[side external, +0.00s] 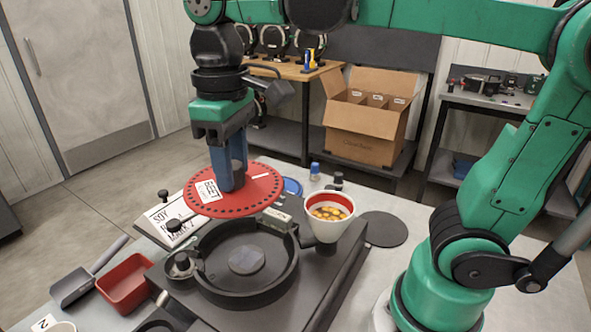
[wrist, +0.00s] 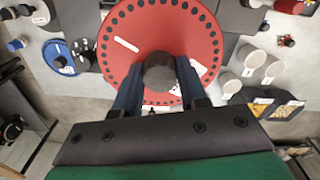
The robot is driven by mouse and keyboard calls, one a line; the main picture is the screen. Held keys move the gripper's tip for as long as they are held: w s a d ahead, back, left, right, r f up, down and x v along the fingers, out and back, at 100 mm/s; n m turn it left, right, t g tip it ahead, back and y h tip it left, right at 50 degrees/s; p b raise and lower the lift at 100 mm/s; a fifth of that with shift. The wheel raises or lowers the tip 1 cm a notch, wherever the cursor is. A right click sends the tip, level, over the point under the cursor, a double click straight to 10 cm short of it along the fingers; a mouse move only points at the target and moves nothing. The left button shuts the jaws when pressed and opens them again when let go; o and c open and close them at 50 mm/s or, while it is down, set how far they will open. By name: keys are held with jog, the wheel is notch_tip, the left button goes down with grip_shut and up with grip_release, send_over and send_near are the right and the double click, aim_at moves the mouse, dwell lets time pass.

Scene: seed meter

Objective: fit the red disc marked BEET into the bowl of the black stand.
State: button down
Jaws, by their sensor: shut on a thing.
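The red disc marked BEET (side external: 262,190) has a ring of small holes near its rim and a white label. It is held roughly level above the table, behind and slightly left of the bowl. My gripper (side external: 229,180) is shut on the dark hub at the disc's middle. In the wrist view the red disc (wrist: 190,30) fills the upper middle, with the round hub (wrist: 160,72) between my fingers (wrist: 160,88). The black stand's bowl (side external: 246,262) is open and empty, with a grey round patch at its centre.
A white cup with yellow seeds (side external: 330,213) stands right of the bowl, close to its rim. A red tray (side external: 126,284) and a grey scoop (side external: 75,285) lie left. A flat dark disc (side external: 384,229) lies right.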

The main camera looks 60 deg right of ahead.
send_over(247, 259)
jog(key=shift+w+f, duration=0.1)
jog(key=shift+f, duration=5)
jog(key=shift+f, duration=0.45)
jog(key=shift+f, duration=0.25)
jog(key=shift+f, duration=0.6)
jog(key=shift+c, duration=2)
grip_release()
jog(key=shift+o, duration=0.2)
jog(key=shift+o, duration=1)
jog(key=shift+r, duration=0.15)
